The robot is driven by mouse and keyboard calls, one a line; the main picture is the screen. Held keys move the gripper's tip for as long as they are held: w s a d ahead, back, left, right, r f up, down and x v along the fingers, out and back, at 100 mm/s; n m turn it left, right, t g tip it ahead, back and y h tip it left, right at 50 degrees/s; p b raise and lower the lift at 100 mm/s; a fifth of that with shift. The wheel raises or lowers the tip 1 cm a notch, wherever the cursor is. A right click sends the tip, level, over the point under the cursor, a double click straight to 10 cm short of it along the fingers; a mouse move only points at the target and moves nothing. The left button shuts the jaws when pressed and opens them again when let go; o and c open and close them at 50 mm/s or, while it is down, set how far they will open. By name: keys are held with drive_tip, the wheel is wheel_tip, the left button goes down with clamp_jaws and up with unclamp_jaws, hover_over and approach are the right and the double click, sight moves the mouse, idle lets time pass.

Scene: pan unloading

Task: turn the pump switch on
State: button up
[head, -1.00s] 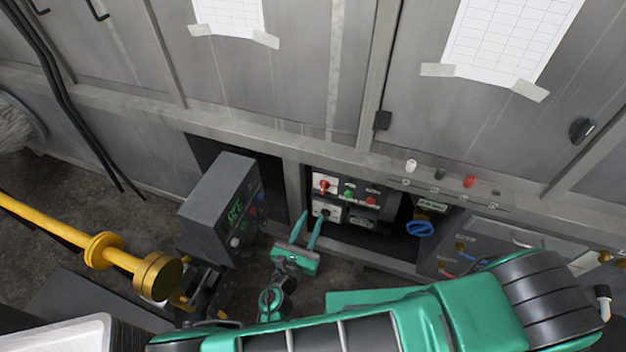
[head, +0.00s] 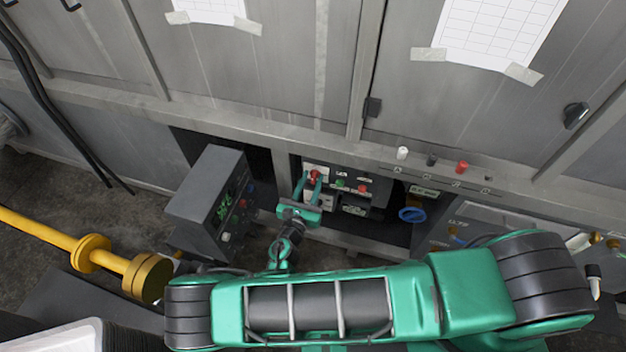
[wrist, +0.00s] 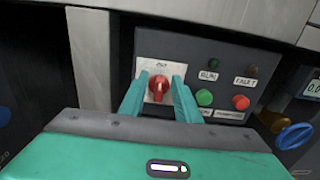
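The switch with a red rotary knob (wrist: 158,88) sits on a white plate on a dark control panel; its small lettering is too blurred to read surely. It also shows in the head view (head: 315,174). My gripper (wrist: 160,78) is open, its two green fingers apart on either side of the knob. A gap shows between each finger and the knob in the wrist view; whether the tips reach as deep as the knob, I cannot tell. In the head view my gripper (head: 311,181) is in front of the panel and partly covers the lower white plate.
Right of the knob are a green button (wrist: 204,97) and a red button (wrist: 240,102), with dark lamps above. A blue valve wheel (head: 412,214) is further right. A yellow pipe (head: 92,254) is at the left.

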drive_tip(key=shift+w+d, duration=0.1)
drive_tip(key=shift+w, duration=0.05)
drive_tip(key=shift+c, duration=0.6)
clamp_jaws()
drive_tip(key=shift+d, duration=0.2)
drive_tip(key=shift+a, duration=0.15)
